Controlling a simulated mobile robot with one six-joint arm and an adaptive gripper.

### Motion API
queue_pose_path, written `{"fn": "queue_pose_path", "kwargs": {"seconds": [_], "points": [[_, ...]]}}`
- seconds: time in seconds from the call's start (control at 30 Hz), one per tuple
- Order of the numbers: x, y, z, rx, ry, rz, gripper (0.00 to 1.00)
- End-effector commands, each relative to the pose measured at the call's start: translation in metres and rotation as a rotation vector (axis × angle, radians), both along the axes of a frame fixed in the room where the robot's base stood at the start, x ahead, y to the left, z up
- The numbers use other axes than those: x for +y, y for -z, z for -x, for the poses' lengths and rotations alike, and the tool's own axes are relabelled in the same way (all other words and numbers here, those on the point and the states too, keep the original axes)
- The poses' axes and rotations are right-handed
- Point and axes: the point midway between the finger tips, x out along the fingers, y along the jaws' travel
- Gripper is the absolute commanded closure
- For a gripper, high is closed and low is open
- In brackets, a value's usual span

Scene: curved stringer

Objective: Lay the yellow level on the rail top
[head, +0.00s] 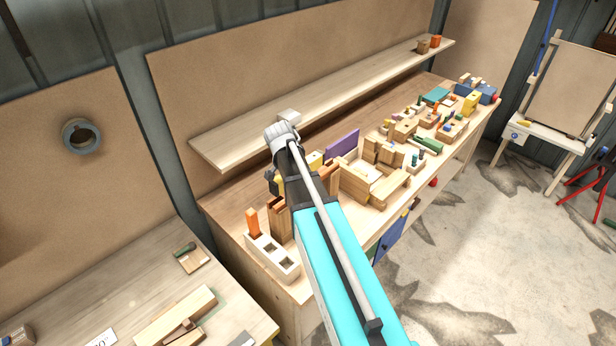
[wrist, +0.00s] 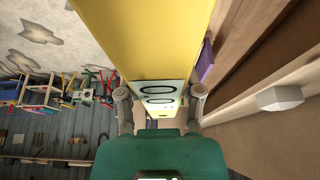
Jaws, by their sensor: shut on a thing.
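The yellow level (wrist: 150,35) fills the upper middle of the wrist view, with a pale panel and dark oval marks near its lower end. My gripper (wrist: 160,100) is shut on it, one finger at each side. In the head view my arm covers the gripper and most of what lies beneath it. A small yellow patch shows beside my arm there, but I cannot tell whether it is the level. I cannot make out the rail top for sure in either view, nor whether the level touches anything.
A crowded workbench (head: 236,217) holds wooden blocks, a purple board (head: 343,143) and a white holed block (head: 272,257). Another bench (head: 235,305) stands at front left. Open floor lies at right.

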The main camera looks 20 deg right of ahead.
Motion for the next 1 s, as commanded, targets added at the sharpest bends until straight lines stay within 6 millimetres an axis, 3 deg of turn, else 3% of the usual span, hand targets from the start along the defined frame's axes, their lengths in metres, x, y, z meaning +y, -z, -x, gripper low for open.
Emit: {"fn": "queue_pose_path", "kwargs": {"seconds": [0.4,0.8,1.0], "points": [[-0.044,0.037,-0.061,-0.002,0.001,-0.001,1.0],[-0.061,0.074,-0.082,0.0,0.001,0.0,1.0],[-0.066,0.08,-0.087,-0.001,0.002,0.0,1.0]]}}
